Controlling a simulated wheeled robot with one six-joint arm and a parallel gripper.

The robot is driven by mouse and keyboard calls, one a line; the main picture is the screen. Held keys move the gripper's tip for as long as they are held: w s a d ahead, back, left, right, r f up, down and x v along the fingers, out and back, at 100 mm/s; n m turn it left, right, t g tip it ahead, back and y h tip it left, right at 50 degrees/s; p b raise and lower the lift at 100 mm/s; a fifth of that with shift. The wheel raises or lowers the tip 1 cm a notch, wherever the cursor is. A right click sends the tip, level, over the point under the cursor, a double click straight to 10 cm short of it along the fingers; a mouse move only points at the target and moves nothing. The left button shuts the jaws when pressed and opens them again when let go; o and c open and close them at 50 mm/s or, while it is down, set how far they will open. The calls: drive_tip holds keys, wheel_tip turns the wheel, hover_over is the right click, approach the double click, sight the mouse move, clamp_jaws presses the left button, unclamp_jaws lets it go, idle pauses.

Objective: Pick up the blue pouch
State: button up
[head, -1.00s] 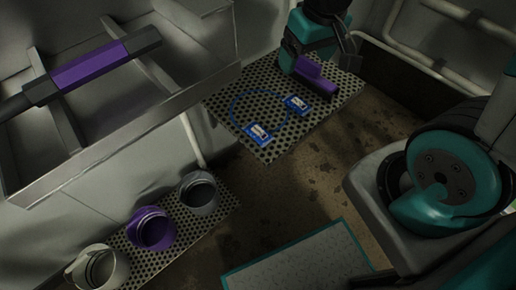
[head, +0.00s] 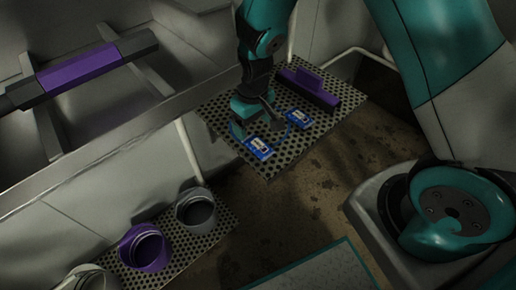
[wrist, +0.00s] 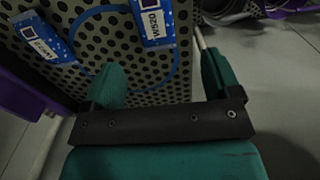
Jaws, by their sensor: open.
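Two blue pouches with white labels lie flat on a perforated tray. The front pouch (head: 260,147) shows at top centre in the wrist view (wrist: 153,24). The rear pouch (head: 299,119) lies nearer the purple block and shows at top left in the wrist view (wrist: 40,40). My gripper (head: 257,119) is open and empty above the tray, just behind the front pouch. In the wrist view, the gap between its fingers (wrist: 160,78) holds no pouch; the front pouch lies beyond the gap.
The perforated tray (head: 211,116) carries a thin blue ring mark and a purple handled block (head: 309,89). A grey pot (head: 196,211), a purple pot (head: 145,248) and a pale pot (head: 88,279) stand at lower left. A metal ledge (head: 110,123) edges the left.

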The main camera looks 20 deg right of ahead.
sight(255, 142)
drive_tip(key=f, duration=0.3)
drive_tip(key=f+b, duration=0.1)
drive_tip(key=f, duration=0.3)
drive_tip(key=shift+d+f+b, duration=0.2)
drive_tip(key=shift+f+b, duration=0.1)
drive_tip(key=shift+c, duration=0.5)
drive_tip(key=c, duration=0.9)
